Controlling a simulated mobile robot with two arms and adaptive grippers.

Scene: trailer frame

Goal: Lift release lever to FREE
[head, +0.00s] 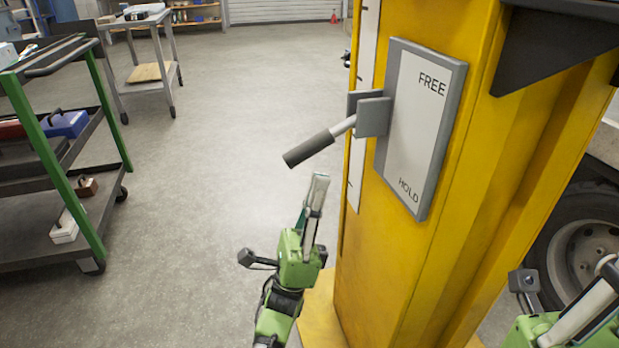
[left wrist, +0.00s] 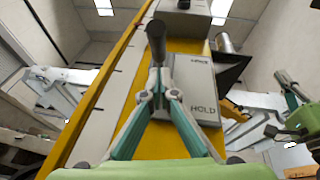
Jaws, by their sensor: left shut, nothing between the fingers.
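The release lever (head: 308,149) has a dark grip and a light shaft. It sticks out to the left from a grey pivot block (head: 372,115), its grip end lower than the block. A grey-white plate (head: 418,125) beside it reads FREE at the top and HOLD at the bottom. My left gripper (head: 318,182) is shut and empty, just below the lever grip. In the left wrist view the grip (left wrist: 156,42) stands beyond the fingertips (left wrist: 160,95); I cannot tell if they touch. My right gripper (head: 603,275) is partly in view at the lower right edge.
The yellow post (head: 385,260) carries the plate and lever. A dark bracket (head: 545,45) juts out at upper right, and a tyre (head: 580,245) is behind the post. A green-framed cart (head: 110,125) stands at left. Clear floor (head: 215,140) lies between cart and post.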

